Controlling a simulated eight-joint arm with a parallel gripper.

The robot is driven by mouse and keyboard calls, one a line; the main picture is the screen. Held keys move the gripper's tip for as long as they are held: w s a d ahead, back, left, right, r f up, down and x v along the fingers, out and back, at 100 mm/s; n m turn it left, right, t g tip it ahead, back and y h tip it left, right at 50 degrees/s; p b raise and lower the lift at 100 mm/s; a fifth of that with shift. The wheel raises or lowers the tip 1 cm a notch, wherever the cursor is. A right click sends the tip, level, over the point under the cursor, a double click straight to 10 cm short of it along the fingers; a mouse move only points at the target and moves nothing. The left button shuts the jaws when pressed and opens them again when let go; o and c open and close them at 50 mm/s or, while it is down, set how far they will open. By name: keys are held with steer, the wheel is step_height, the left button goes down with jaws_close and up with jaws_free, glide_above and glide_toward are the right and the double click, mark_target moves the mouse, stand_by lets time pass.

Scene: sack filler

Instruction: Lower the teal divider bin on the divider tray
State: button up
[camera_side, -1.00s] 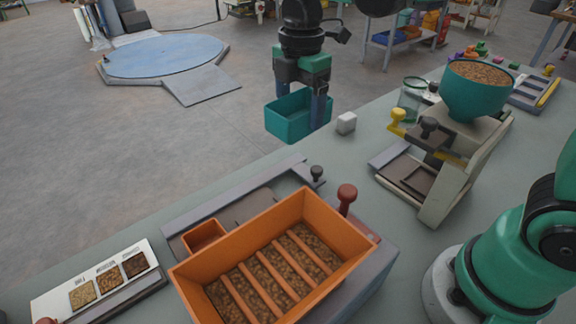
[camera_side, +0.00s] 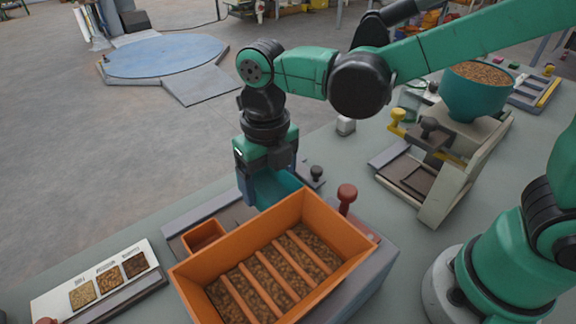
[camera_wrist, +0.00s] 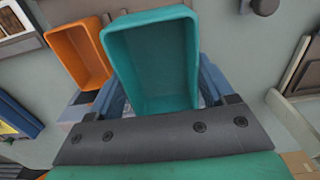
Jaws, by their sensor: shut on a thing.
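My gripper (camera_side: 262,186) is shut on the teal divider bin (camera_side: 276,187), with a blue finger on each side. In the wrist view the open-topped teal bin (camera_wrist: 152,62) looks empty. In the side view it is over the right part of the divider tray (camera_side: 205,211), behind the large orange bin. The large bin and my gripper hide its lower part, so I cannot tell whether it touches the tray. A small orange bin (camera_side: 203,233) sits on the tray's left part; the wrist view shows it (camera_wrist: 80,50) close beside the teal bin.
The large orange slatted bin (camera_side: 190,268) stands just in front, holding brown grain. A dark knob (camera_side: 316,172) and a red-brown knob (camera_side: 347,194) stand to the right. A sample board (camera_side: 145,250) lies at left. A teal hopper (camera_side: 476,98) of grain stands at back right.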

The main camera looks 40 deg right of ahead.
mark_target(270, 196)
steer(key=shift+f, duration=2.8)
steer(key=shift+f, duration=0.7)
steer(key=o, duration=1.1)
steer(key=shift+o, duration=0.2)
steer(key=shift+r, duration=0.15)
steer(key=shift+r, duration=3.85)
